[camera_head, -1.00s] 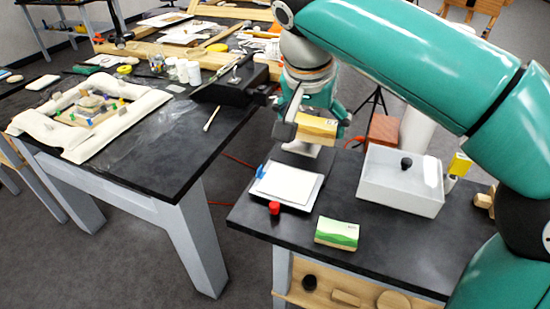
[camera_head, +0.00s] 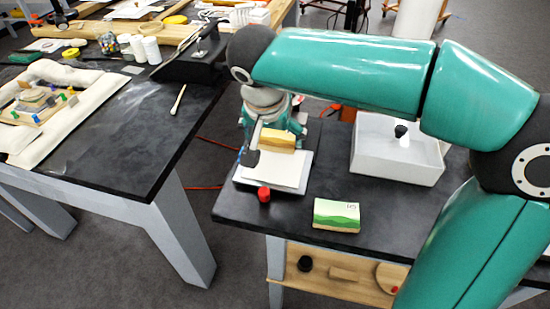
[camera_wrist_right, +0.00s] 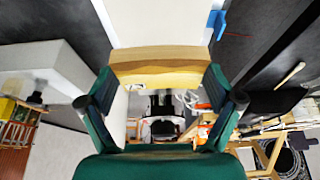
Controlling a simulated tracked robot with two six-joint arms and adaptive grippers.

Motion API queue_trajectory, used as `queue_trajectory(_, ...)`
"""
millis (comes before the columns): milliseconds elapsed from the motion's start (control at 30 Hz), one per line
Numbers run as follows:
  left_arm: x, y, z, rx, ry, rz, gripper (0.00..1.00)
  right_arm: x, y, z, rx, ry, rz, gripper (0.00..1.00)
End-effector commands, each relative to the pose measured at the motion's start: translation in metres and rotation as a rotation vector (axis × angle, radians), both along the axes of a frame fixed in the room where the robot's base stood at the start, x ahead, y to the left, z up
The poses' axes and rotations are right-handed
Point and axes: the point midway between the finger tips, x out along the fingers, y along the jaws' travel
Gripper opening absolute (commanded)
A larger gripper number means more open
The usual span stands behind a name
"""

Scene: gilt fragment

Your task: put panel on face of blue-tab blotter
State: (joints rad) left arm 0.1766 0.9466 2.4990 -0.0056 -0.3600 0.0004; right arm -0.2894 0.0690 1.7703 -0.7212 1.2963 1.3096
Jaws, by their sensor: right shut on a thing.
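The panel (camera_head: 277,139) is a small wooden block with a yellow-gold face. My right gripper (camera_wrist_right: 160,80) is shut on it, one finger at each end, and it spans the gap in the right wrist view (camera_wrist_right: 160,66). The blue-tab blotter (camera_head: 288,178) is a white sheet on the dark bench; its blue tab shows in the right wrist view (camera_wrist_right: 219,24). In the head view the panel overlaps the blotter's far part; whether it touches cannot be told. My left gripper is not in view.
A red knob (camera_head: 264,194) stands at the blotter's front edge. A green-and-white painted block (camera_head: 336,215) lies front right of it. A white box (camera_head: 385,155) with a black knob stands to the right. Another dark table (camera_head: 120,140) is to the left, across a gap.

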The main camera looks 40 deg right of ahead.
Motion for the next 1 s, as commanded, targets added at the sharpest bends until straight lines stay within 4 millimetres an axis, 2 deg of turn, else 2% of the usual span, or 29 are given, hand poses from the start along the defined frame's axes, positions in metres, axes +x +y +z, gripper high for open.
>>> queue_trajectory(33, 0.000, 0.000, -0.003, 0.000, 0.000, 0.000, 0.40, 0.000, 0.000, -0.009, 0.000, 0.002, 0.001, 0.53)
queue_trajectory(267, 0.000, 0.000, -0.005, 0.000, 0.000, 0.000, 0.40, 0.001, 0.001, -0.025, 0.000, 0.001, 0.002, 0.53)
queue_trajectory(500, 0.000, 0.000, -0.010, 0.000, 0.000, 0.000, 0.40, 0.001, 0.001, -0.057, -0.001, 0.002, 0.002, 0.53)
queue_trajectory(900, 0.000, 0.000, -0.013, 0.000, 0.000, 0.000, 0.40, 0.001, 0.002, -0.063, 0.000, -0.001, 0.004, 0.53)
queue_trajectory(933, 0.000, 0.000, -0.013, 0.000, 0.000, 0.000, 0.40, 0.001, 0.002, -0.063, 0.000, -0.001, 0.004, 0.92)
queue_trajectory(1000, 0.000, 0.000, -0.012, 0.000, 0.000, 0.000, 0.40, 0.001, 0.002, -0.062, 0.000, -0.001, 0.004, 1.00)
